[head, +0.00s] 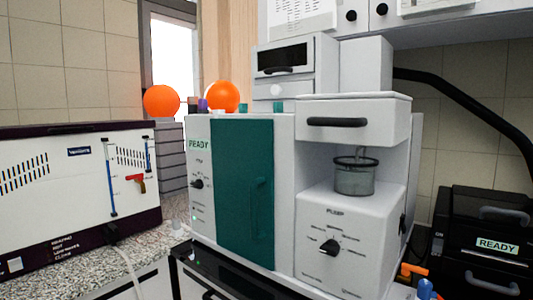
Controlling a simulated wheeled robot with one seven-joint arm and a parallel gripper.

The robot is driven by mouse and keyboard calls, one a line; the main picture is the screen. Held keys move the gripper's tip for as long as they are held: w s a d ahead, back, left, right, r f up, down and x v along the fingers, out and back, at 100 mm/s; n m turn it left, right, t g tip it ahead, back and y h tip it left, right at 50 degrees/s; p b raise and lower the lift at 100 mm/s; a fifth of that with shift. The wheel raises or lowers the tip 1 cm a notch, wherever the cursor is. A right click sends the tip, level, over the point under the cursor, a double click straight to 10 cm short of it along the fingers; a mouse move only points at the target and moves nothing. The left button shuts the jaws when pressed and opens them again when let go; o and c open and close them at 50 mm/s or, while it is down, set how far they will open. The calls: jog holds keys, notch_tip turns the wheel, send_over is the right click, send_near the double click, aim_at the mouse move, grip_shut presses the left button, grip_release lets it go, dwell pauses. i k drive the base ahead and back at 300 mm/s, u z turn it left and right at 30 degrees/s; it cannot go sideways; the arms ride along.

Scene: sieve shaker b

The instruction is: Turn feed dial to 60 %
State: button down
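A black dial (330,247) sits on the lower front of the white machine (312,190), ringed by small markings that are too small to read. A second, smaller black dial (197,184) is on the panel left of the machine's teal door (245,195), below a READY display (199,144). I cannot tell from the lettering which dial is the feed dial, nor what percentage either shows. My gripper is not in view.
A grey vessel (354,180) sits in the recess above the larger dial. A dark-framed white unit (75,180) stands left on a speckled counter. A black device (485,240) stands right. Orange and blue fittings (415,270) are near the machine's lower right corner. Space before the larger dial looks clear.

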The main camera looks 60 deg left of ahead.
aim_at(198, 184)
jog(key=u, duration=1.9)
